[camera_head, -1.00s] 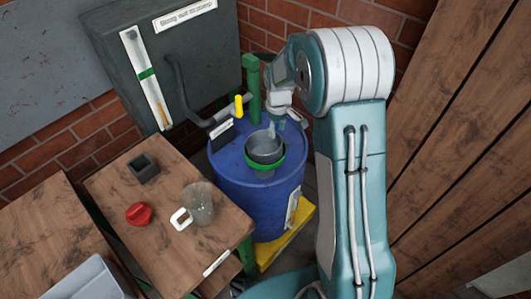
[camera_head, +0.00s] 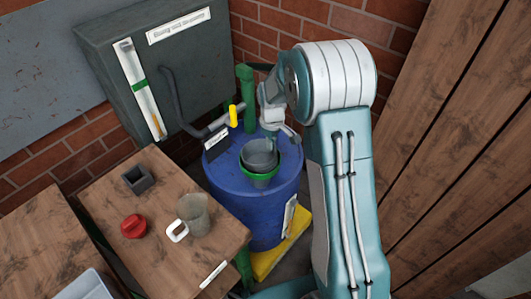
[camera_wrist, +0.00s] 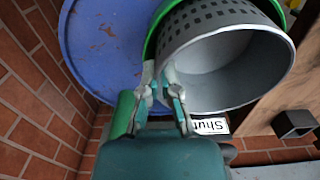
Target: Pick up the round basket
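The round basket (camera_head: 262,152) is a grey, bucket-like vessel with rows of square holes in its wall. It sits at a green ring (camera_head: 259,180) over the blue barrel; I cannot tell whether it rests in the ring or is slightly raised. In the wrist view the basket (camera_wrist: 225,66) fills the upper right, its open mouth facing the camera. My gripper (camera_wrist: 160,74) is at the basket's near-left rim, its fingertips close together with the thin wall between them. In the head view my gripper (camera_head: 279,133) is at the basket's upper right edge.
The blue barrel (camera_head: 225,190) stands on a yellow base (camera_head: 280,255). A green post (camera_head: 246,95) and a pipe with a yellow handle (camera_head: 233,116) stand close behind.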

